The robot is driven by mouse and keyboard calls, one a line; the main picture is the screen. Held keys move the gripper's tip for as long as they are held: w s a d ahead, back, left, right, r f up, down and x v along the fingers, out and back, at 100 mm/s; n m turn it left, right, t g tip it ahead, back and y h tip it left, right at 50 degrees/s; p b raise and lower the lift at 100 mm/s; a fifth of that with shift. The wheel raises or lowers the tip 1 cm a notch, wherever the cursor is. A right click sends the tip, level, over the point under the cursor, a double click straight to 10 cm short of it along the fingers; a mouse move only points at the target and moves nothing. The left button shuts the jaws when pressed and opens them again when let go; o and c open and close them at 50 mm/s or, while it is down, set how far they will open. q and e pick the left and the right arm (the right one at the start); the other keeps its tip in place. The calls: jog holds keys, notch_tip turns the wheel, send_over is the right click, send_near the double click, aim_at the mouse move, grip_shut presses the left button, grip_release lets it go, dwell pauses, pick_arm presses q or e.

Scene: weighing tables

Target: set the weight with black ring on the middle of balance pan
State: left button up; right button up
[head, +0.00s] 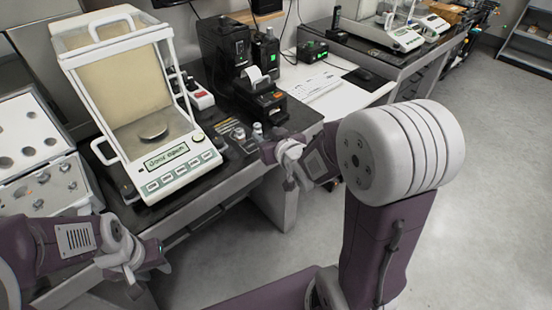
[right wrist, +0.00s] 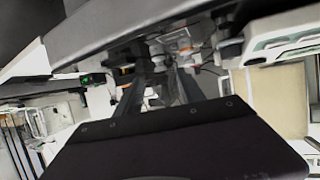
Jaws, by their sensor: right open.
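The balance (head: 180,165) stands at the left of the dark table, with a white-framed draft shield and a lit display. Its round metal pan (head: 152,128) looks bare. Small metal weights (head: 239,134) stand right of the balance; the black ring cannot be made out on any of them. My right gripper (head: 268,150) is open at the table's front edge, close to these weights. In the right wrist view its jaws point toward small blurred items, and no weight shows clearly. My left gripper (head: 162,256) hangs low in front of the table; its jaws are too small to read.
A white block with holes and several metal weights (head: 40,185) stands left of the balance. A black printer (head: 260,98) and dark devices (head: 224,45) stand behind the weights. Papers (head: 318,85) lie to the right. Another balance (head: 392,35) stands on the far table.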

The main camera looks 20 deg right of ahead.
jog(key=s+f+g, duration=0.6)
jog(key=s, duration=0.4)
jog(key=s+a+f+g, duration=0.1)
jog(key=s+f+g, duration=0.5)
jog(key=s, duration=0.4)
jog(key=shift+s+a+f+m+h, duration=0.2)
jog(key=shift+s+f+m+h, duration=0.15)
jog(key=shift+f, duration=0.35)
